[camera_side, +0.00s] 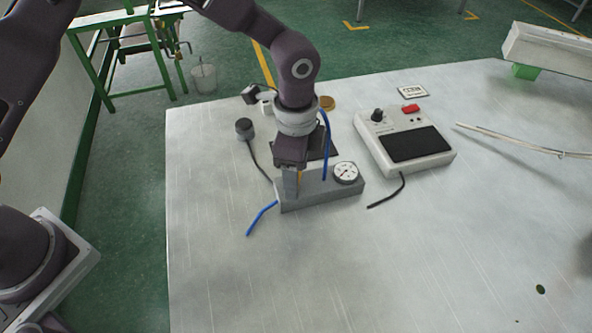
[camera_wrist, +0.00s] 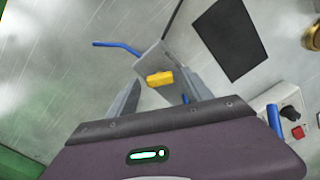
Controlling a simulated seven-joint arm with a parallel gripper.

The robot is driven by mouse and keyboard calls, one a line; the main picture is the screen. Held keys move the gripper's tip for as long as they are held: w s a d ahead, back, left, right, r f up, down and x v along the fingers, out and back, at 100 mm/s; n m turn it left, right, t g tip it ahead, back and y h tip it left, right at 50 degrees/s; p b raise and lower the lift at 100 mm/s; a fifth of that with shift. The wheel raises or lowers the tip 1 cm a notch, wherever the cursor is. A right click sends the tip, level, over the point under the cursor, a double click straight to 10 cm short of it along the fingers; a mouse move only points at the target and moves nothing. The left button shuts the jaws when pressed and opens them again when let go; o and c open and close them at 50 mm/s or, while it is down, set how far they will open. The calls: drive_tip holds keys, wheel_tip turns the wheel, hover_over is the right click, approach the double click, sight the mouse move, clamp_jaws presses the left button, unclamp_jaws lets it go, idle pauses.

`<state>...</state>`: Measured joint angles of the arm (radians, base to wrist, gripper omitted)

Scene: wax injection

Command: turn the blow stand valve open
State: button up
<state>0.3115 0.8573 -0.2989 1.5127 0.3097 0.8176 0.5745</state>
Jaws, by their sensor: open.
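The blow stand (camera_side: 325,192) is a grey block with a round white dial gauge (camera_side: 346,172) and blue hoses, standing on the metal table. Its yellow valve handle (camera_wrist: 160,78) shows in the wrist view, lying crosswise on the grey block between my fingers. In the side view my gripper (camera_side: 291,185) points down at the left part of the stand and hides most of the handle. My gripper also shows in the wrist view (camera_wrist: 158,88), open, with one grey finger on each side of the handle. I cannot tell whether either finger touches it.
A white control box (camera_side: 403,140) with a black knob and red switch sits to the right of the stand. A dark flat pad (camera_wrist: 230,38) lies near the stand. A small cylinder on a black cable (camera_side: 244,128) is at left. The front table is mostly clear.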

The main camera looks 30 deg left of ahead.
clamp_jaws()
idle(0.3)
drive_tip(key=shift+n, duration=2.8)
unclamp_jaws()
